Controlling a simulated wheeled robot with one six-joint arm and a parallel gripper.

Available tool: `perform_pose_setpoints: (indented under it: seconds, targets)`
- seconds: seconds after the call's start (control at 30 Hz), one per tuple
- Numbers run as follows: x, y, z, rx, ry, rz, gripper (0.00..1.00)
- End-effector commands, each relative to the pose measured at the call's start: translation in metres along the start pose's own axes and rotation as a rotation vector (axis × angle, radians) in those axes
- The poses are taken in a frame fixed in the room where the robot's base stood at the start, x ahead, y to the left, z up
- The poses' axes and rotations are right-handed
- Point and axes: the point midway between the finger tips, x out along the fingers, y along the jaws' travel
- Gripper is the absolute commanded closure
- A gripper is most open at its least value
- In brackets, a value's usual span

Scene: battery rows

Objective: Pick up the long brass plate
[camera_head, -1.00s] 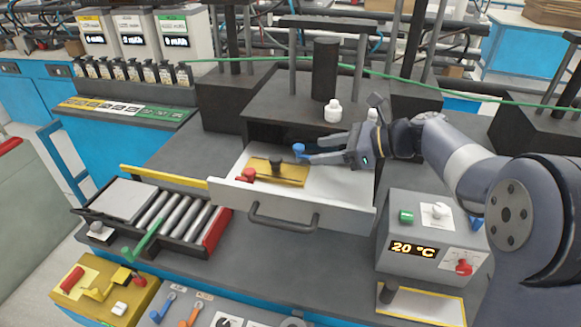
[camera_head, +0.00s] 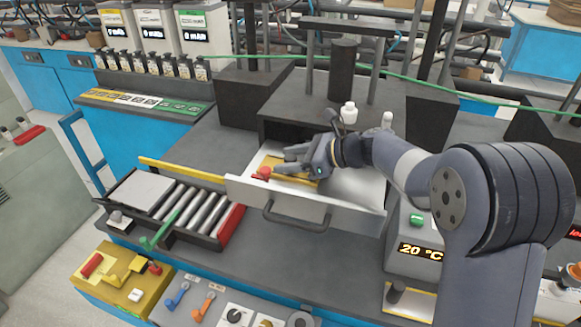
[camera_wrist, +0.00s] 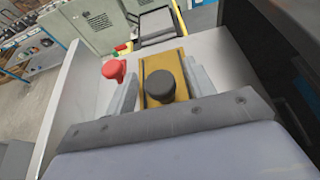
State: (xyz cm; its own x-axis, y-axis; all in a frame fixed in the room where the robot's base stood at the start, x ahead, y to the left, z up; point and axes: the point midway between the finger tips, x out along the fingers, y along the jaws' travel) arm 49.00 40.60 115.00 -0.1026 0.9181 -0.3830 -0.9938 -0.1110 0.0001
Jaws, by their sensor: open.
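The long brass plate (camera_head: 273,160) lies in the open white drawer, partly hidden behind my gripper in the head view. In the wrist view the plate (camera_wrist: 162,63) runs away from me and carries a black round knob (camera_wrist: 160,86). My gripper (camera_head: 283,159) is open over the plate. In the wrist view its fingers (camera_wrist: 161,92) stand on the left and right sides of the plate, near the knob. I cannot tell whether they touch it. A red knob (camera_head: 262,173) is in the drawer beside the plate, and it is left of the left finger in the wrist view (camera_wrist: 114,70).
The drawer's front wall (camera_head: 300,198) and grey handle (camera_head: 296,218) face me. A dark press stand (camera_head: 343,75) rises behind the drawer. A roller tray (camera_head: 185,205) is to the left, and a temperature box (camera_head: 410,235) is to the right.

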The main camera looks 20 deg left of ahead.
Motion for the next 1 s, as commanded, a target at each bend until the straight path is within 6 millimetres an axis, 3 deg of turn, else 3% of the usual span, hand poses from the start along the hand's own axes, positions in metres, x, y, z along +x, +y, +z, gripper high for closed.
perform_pose_setpoints:
  seconds: [0.63, 1.0]
  targets:
    - [-0.0006, -0.0002, 0.0003, 0.0, 0.0, 0.0, 1.0]
    - [-0.0018, -0.0004, 0.0036, -0.003, -0.003, -0.001, 1.0]
